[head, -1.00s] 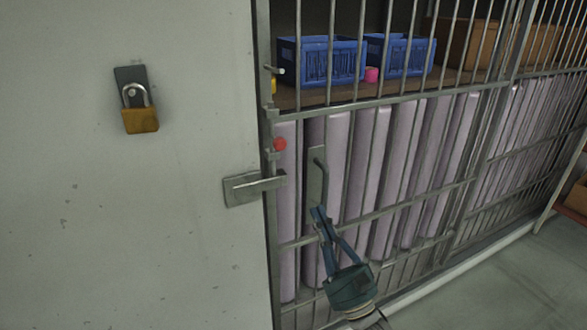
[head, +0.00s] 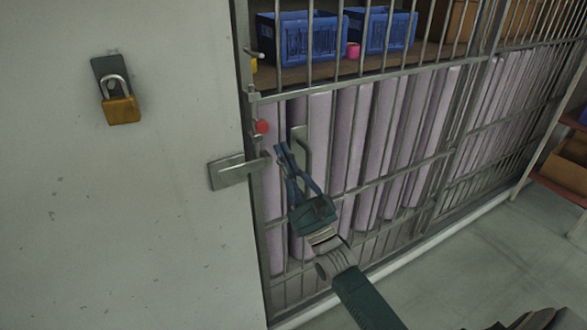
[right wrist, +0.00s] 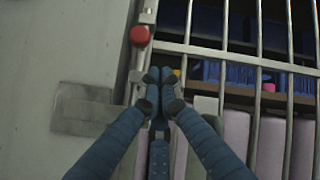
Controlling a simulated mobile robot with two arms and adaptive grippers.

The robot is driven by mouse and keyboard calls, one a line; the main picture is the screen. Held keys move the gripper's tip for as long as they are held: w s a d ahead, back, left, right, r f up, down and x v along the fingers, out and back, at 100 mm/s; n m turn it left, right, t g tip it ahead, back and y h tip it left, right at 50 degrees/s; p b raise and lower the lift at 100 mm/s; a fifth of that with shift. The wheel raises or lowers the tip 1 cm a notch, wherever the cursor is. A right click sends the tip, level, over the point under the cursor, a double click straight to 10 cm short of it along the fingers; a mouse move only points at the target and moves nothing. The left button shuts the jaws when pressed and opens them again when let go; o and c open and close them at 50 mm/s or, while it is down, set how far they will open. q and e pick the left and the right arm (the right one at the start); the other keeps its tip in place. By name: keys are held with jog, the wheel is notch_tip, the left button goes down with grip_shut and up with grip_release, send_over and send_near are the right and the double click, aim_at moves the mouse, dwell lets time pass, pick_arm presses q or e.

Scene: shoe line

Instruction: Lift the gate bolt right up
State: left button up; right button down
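The gate bolt, a thin upright rod with a round red knob (head: 261,127), runs along the left edge of the barred gate. The knob also shows in the right wrist view (right wrist: 139,36), left of and above the fingertips. My right gripper (head: 281,150) is in front of the gate, a little right of and below the knob, apart from it. Its fingertips meet in the right wrist view (right wrist: 161,84), with nothing seen between them. The gate handle (head: 300,150) stands just right of the fingers and is partly hidden by them. My left gripper is not in view.
A metal latch plate (head: 228,172) sits on the wall left of the gate. A brass padlock (head: 121,109) hangs on the wall. Blue crates (head: 300,38) and a pink item (head: 352,50) stand on a shelf behind the bars.

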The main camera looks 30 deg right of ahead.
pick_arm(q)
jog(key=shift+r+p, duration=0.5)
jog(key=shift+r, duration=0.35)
pick_arm(e)
jog(key=shift+w+a+r, duration=0.1)
jog(key=shift+a+r, duration=0.3)
jog(key=shift+r, duration=0.3)
jog(key=shift+w+a+r, duration=0.1)
jog(key=shift+a+r, duration=0.25)
jog(key=shift+r, duration=0.3)
pick_arm(q)
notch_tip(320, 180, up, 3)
jog(key=p, duration=0.3)
pick_arm(e)
notch_tip(320, 180, up, 5)
jog(key=shift+r, duration=0.1)
